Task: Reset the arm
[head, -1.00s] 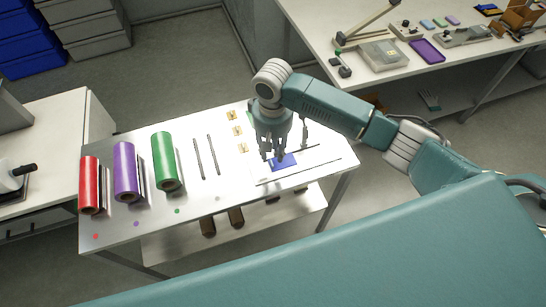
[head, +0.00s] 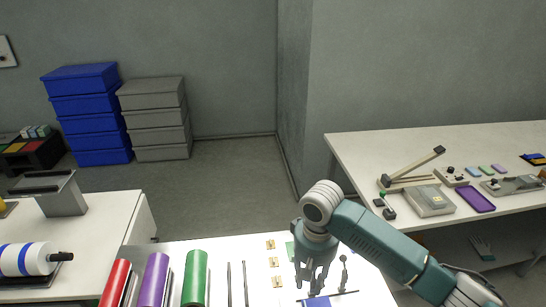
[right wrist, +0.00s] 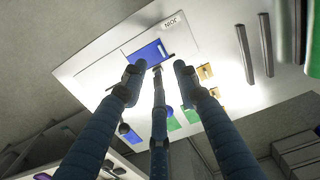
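My right gripper (head: 312,279) is above the front table (head: 222,256), pointing down. In the right wrist view its fingers (right wrist: 157,72) are spread apart with nothing between them. A flat blue piece (head: 318,302) lies on the table under the gripper, cut off by the lower picture edge. It also shows beyond the fingertips in the right wrist view (right wrist: 150,52); whether a finger touches it I cannot tell. My left gripper is not in view.
Red (head: 116,284), purple (head: 154,280) and green (head: 195,279) rolls, dark rods and small yellow pieces (head: 273,262) share the table. A side bench (head: 350,150) holds a purple tray (head: 477,199). Blue boxes (head: 90,115) and grey boxes (head: 155,118) stand by the wall. Floor behind the table is clear.

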